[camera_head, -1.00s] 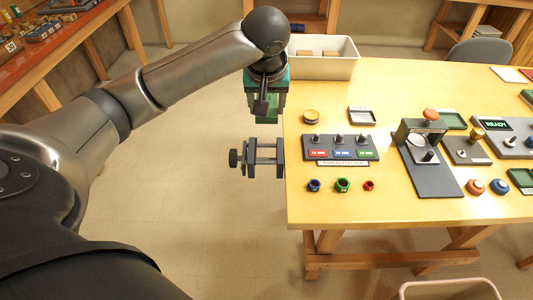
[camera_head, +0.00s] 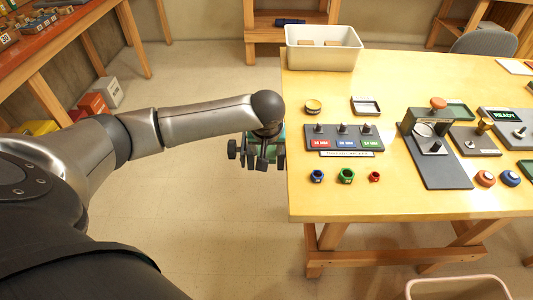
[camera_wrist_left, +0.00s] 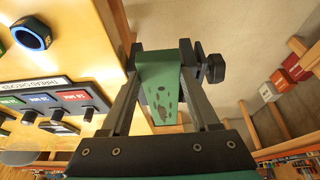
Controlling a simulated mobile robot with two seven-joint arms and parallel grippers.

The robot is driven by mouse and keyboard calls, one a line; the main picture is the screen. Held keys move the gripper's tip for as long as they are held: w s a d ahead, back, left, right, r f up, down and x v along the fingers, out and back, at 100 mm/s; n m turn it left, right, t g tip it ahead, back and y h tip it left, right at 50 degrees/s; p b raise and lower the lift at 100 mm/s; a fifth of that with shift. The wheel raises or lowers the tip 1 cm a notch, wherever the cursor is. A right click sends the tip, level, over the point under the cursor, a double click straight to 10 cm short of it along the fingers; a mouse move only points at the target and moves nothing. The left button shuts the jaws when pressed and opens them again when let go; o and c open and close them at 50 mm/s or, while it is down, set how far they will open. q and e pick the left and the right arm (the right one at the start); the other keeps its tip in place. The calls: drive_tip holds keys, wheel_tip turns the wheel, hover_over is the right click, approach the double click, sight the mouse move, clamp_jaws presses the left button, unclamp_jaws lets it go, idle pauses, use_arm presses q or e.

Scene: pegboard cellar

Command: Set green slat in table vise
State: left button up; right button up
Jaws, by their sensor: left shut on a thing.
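My left gripper (camera_head: 267,140) is at the left edge of the yellow table, right over the dark table vise (camera_head: 233,150), and hides most of it. In the left wrist view my left gripper (camera_wrist_left: 160,70) is shut on the green slat (camera_wrist_left: 160,88), which has dark marks on its face. The slat's far end lies between dark blocks at the vise, whose screw knob (camera_wrist_left: 215,68) shows to the right. I cannot tell how deep the slat sits or whether the vise jaws touch it. My right gripper is not in view.
A three-knob panel (camera_head: 343,137) stands on the table (camera_head: 400,205) close to the right of my left gripper, with small coloured rings in front. A white bin (camera_head: 323,61) stands at the back left corner.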

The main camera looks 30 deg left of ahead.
use_arm(q)
drive_tip(key=shift+f, duration=0.6)
drive_tip(key=shift+f, duration=0.45)
drive_tip(key=o, duration=1.4)
drive_tip(key=shift+o, duration=0.2)
